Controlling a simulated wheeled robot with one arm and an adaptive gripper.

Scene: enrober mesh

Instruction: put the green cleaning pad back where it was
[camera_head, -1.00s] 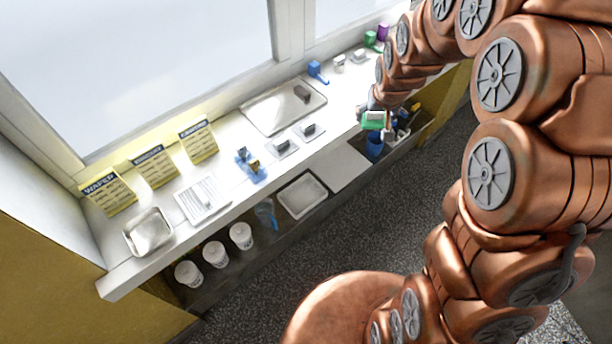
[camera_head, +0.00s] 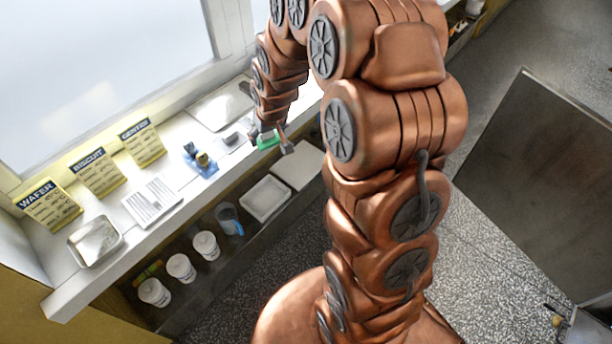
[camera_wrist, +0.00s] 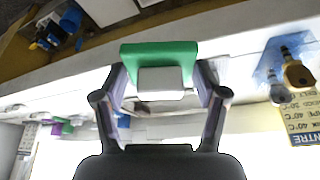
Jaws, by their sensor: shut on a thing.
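The green cleaning pad (camera_head: 268,142) is in my gripper, at the front edge of the counter in the head view. In the wrist view the green pad (camera_wrist: 158,50) lies across the fingertips, with its pale grey grip block (camera_wrist: 161,82) between the two fingers. My gripper (camera_wrist: 160,76) is shut on this block. In the head view my gripper (camera_head: 271,133) is partly hidden by my arm. I cannot tell whether the pad touches the counter.
The white counter (camera_head: 170,213) holds a grey block (camera_head: 233,139) just left of the pad, and a blue stand (camera_head: 200,159). Three signs, WAFER (camera_head: 48,207), BISCUIT (camera_head: 98,172) and CENTRE (camera_head: 142,143), stand behind.

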